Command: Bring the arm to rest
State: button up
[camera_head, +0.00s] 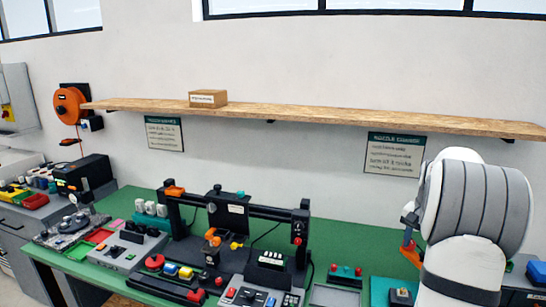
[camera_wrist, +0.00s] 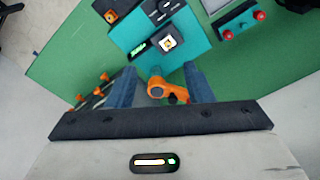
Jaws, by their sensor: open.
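My arm (camera_head: 470,215) stands at the right in the head view, in front of the wall and over the right part of the green bench. My gripper (camera_wrist: 160,68) shows in the wrist view with its two blue-grey fingers spread apart, pointing toward the bench. An orange piece with a dark end (camera_wrist: 157,87) shows between the fingers; I cannot tell whether it lies below them or how far off it is. In the head view my gripper is mostly hidden behind the arm, with an orange part (camera_head: 410,252) showing at its left.
A green bench (camera_head: 340,240) carries a printer with a black frame (camera_head: 240,207), a red-button box (camera_head: 345,275) and several small devices. A wooden shelf (camera_head: 330,117) with a cardboard box (camera_head: 208,98) runs along the wall. In the wrist view a teal mat (camera_wrist: 130,38) lies ahead of the fingers.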

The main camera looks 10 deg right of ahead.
jog(key=s+a+r+n+t+b, duration=0.1)
jog(key=s+a+r+n, duration=0.15)
jog(key=a, duration=0.85)
jog(key=s+a+r+n+b, duration=0.15)
jog(key=s+a+n, duration=0.25)
jog(key=a, duration=0.7)
jog(key=s+a+f+n+t, duration=0.1)
jog(key=s+a+f+n, duration=0.1)
jog(key=s+a, duration=0.4)
jog(key=s+a+f+n, duration=0.2)
jog(key=s+a+n, duration=0.1)
jog(key=s+a, duration=0.4)
jog(key=shift+s+f+t+y, duration=0.3)
jog(key=shift+s+t, duration=0.1)
jog(key=shift+s, duration=0.1)
